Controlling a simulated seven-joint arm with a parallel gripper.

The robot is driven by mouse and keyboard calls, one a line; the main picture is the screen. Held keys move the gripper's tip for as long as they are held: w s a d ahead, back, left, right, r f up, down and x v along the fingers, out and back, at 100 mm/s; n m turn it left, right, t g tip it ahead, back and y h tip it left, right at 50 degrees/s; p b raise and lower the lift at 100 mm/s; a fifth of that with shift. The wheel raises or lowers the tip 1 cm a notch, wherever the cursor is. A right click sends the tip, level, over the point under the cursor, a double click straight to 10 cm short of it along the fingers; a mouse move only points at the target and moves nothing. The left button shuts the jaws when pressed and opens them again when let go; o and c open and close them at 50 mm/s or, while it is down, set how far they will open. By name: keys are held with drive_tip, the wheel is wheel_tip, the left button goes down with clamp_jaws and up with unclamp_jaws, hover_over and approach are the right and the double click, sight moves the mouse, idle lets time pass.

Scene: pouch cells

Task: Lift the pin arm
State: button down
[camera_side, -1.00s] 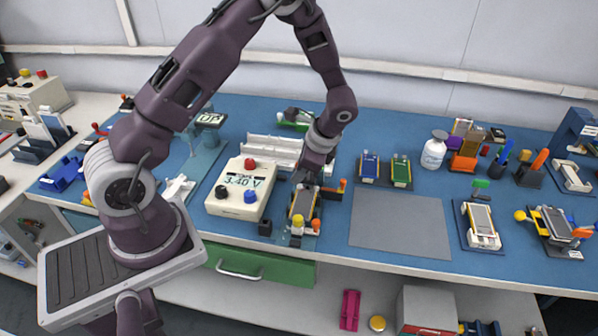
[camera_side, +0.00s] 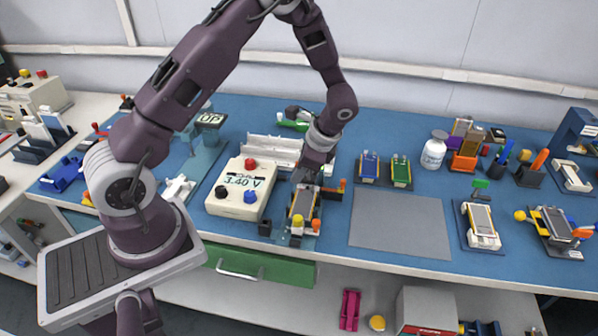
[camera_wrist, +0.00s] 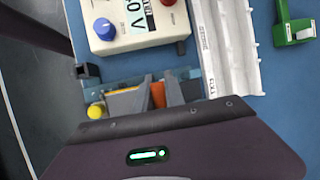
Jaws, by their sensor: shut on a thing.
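The cell fixture (camera_side: 302,208) stands near the bench's front edge, with a flat cell, a yellow knob (camera_side: 297,220) and an orange knob (camera_side: 316,225) at its near end. In the wrist view the yellow knob (camera_wrist: 96,111) shows at left. My gripper (camera_side: 301,181) is at the far end of the fixture. In the wrist view the fingers of my gripper (camera_wrist: 162,94) are shut on an orange part (camera_wrist: 158,95), which looks like the handle of the pin arm. The rest of the pin arm is mostly hidden by the fingers and palm.
A white meter (camera_side: 241,188) reading 3.40 V stands left of the fixture. A white ribbed tray (camera_side: 273,150) lies behind it. A small black block (camera_side: 265,228) is close at left. A grey mat (camera_side: 400,222) to the right is bare.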

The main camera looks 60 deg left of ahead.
drive_tip(key=shift+w+a+r+m+g+h, duration=0.15)
drive_tip(key=shift+w+a+r+g+h, duration=0.2)
drive_tip(key=shift+g+h, duration=0.2)
drive_tip(key=shift+w+a+r+m+g+h, duration=0.15)
drive_tip(key=shift+w+a+r+g+h, duration=0.1)
drive_tip(key=shift+r+g+h, duration=0.25)
drive_tip(key=shift+w+a+r+m+g+h, duration=0.1)
drive_tip(key=shift+w+a+r+g+h, duration=0.25)
drive_tip(key=shift+w+a, duration=0.35)
drive_tip(key=shift+w+a+r+m+g+h, duration=0.1)
drive_tip(key=shift+w+a+r+g+h, duration=0.25)
drive_tip(key=shift+w+a, duration=0.35)
drive_tip(key=shift+w+a+r+m+g+h, duration=0.1)
drive_tip(key=shift+w+a+r+g+h, duration=0.2)
drive_tip(key=shift+w+a, duration=0.4)
drive_tip(key=c, duration=1.4)
unclamp_jaws()
drive_tip(key=shift+f, duration=0.1)
